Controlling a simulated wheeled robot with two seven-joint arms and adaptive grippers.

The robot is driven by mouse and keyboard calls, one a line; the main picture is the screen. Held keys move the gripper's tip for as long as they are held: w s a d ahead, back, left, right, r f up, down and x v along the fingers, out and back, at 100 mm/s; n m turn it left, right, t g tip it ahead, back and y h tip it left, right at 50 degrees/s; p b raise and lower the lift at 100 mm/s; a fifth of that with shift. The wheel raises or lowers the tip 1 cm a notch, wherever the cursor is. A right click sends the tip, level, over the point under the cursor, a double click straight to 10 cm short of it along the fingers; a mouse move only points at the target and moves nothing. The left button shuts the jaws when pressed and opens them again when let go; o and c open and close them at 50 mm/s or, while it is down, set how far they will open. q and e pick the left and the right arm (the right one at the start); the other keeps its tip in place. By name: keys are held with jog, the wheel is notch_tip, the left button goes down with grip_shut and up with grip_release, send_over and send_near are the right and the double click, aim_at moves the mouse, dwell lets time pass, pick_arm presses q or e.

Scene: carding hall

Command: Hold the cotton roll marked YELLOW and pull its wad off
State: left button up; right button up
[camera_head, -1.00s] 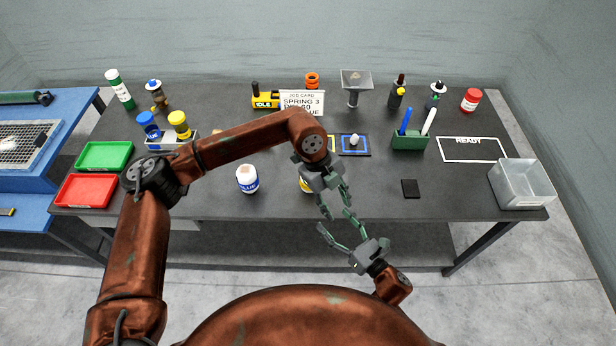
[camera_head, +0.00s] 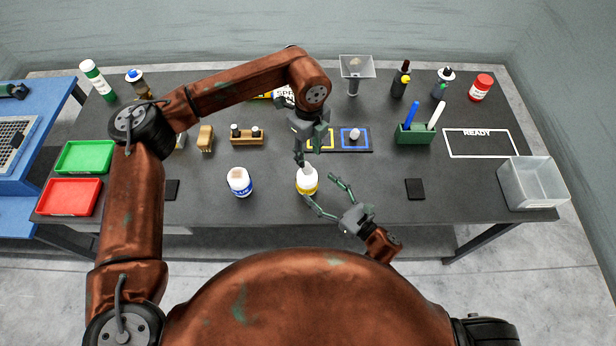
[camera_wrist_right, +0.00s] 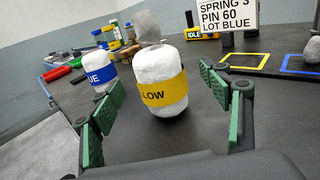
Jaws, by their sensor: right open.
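The YELLOW cotton roll (camera_head: 307,186) stands upright near the table's front edge, white with a yellow band. In the right wrist view the roll (camera_wrist_right: 162,92) shows "LOW" on its band, and a grey wad (camera_wrist_right: 147,26) sticks out of its top. My right gripper (camera_head: 321,190) is open, its fingers pointing at the roll from the front right. In the wrist view its fingers (camera_wrist_right: 163,105) lie to either side of the roll, apparently apart from it. My left gripper (camera_head: 309,148) hangs just behind and above the roll, its fingers apart and seemingly empty.
The BLUE roll (camera_head: 240,182) stands to the left. Behind are a mat with yellow and blue squares (camera_head: 350,151), a small pale wad (camera_head: 354,134) on it, and a green pen holder (camera_head: 416,137). A clear bin (camera_head: 534,184) stands at the right. The READY outline (camera_head: 480,156) is empty.

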aim_at(315, 185)
pick_arm(q)
jog(key=shift+w+a, duration=0.15)
jog(key=shift+a, duration=0.2)
pick_arm(e)
jog(key=x, duration=0.4)
jog(key=shift+w+a, duration=0.1)
jog(key=shift+a, duration=0.2)
pick_arm(q)
jog(key=shift+d, duration=0.1)
pick_arm(e)
jog(key=shift+w+a, duration=0.5)
